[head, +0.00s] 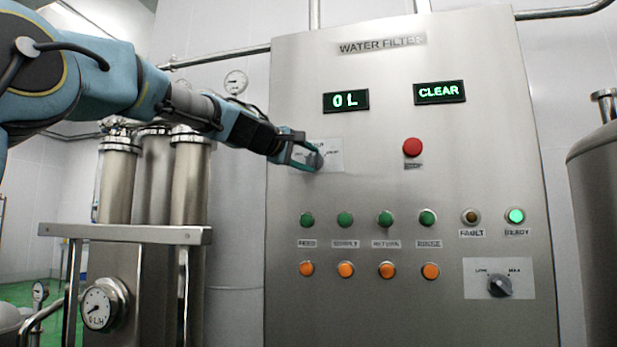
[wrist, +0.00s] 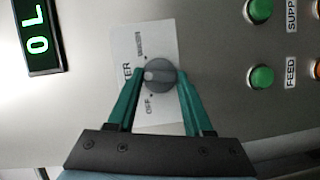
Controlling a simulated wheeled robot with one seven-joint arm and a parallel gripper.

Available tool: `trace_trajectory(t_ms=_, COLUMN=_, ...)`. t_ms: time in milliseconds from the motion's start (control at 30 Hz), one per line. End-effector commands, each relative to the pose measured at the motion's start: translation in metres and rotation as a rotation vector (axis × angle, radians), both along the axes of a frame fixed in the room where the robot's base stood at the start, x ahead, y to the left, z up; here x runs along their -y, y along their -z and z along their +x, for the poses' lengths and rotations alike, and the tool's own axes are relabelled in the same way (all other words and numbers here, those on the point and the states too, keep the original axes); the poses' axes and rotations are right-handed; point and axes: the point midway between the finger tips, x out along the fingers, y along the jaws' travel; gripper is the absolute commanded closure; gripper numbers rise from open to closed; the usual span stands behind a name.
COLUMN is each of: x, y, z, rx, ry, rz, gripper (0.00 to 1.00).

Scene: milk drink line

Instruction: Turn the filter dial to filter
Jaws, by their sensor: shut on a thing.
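The filter dial (wrist: 162,76) is a round grey knob on a white label plate (wrist: 158,36). In the wrist view its light mark is on the left side, facing lettering that ends in "TER". "OFF" stands at the lower left of the dial, and another small word, hard to read, at the upper left. My gripper (wrist: 161,72) has its green fingers on either side of the dial and is shut on it. In the head view my gripper (head: 302,155) partly covers the dial (head: 316,160) and its plate.
The steel WATER FILTER panel (head: 450,150) carries displays reading "0 L" (head: 346,101) and "CLEAR" (head: 440,92). A red button (head: 412,147), rows of green and orange buttons, a lit READY lamp (head: 516,215) and a second dial (head: 499,284) are apart from my gripper.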

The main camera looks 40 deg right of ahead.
Motion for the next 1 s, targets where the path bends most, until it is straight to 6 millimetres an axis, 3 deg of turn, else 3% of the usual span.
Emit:
trace_trajectory(t_ms=33, x=-0.0002, y=0.0074, z=0.0008, rx=-0.026, ry=-0.001, rz=-0.016, gripper=1.0)
trace_trajectory(t_ms=400, x=-0.0001, y=0.0042, z=0.0009, rx=-0.158, ry=-0.001, rz=-0.101, gripper=1.0)
trace_trajectory(t_ms=967, x=0.0, y=0.0027, z=0.0012, rx=-0.181, ry=-0.002, rz=-0.114, gripper=1.0)
trace_trajectory(t_ms=1000, x=-0.0001, y=0.0027, z=0.0013, rx=-0.18, ry=-0.002, rz=-0.114, gripper=0.45)
